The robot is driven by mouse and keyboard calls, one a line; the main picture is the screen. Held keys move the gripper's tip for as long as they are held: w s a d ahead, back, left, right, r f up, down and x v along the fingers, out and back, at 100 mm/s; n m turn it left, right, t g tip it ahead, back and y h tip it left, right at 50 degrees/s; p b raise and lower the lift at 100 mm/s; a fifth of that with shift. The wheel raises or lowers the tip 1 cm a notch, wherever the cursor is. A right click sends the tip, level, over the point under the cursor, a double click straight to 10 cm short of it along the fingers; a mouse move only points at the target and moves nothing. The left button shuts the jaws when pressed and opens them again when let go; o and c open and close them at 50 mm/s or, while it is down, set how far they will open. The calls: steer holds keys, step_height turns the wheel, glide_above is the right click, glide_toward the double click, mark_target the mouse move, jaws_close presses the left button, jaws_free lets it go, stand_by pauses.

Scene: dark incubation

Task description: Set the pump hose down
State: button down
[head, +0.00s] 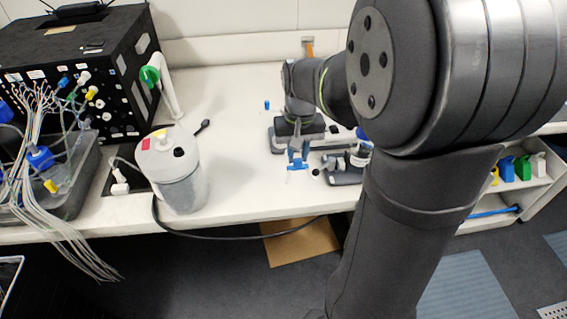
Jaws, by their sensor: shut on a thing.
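The pump is a whitish canister (180,170) with a pale lid, standing at the front left of the white bench. A black hose (225,237) leaves its lower left side, sags below the bench's front edge and rises to the right, where its course is lost near my arm. My gripper (297,161), with blue fingers, is low over the bench to the right of the canister. It is shut, apparently on the hose's end, which is too small to make out clearly.
A black box (85,65) with ports stands at the back left, with a tray (75,205) of tubes and bottles in front. A small device (345,174) is just right of my gripper. A green-and-white pipette (165,88) stands behind the canister. Bench between canister and gripper is clear.

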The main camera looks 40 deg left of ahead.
steer(key=a+f, duration=0.1)
steer(key=s+a, duration=0.1)
steer(key=a+f, duration=0.1)
steer(key=a, duration=0.1)
steer(key=shift+s+a+f, duration=0.1)
steer(key=shift+s+f, duration=0.1)
steer(key=shift+f, duration=2.1)
steer(key=shift+f, duration=0.15)
steer(key=c, duration=1.3)
jaws_free()
steer(key=shift+o, duration=0.2)
step_height(320, 180, up, 12)
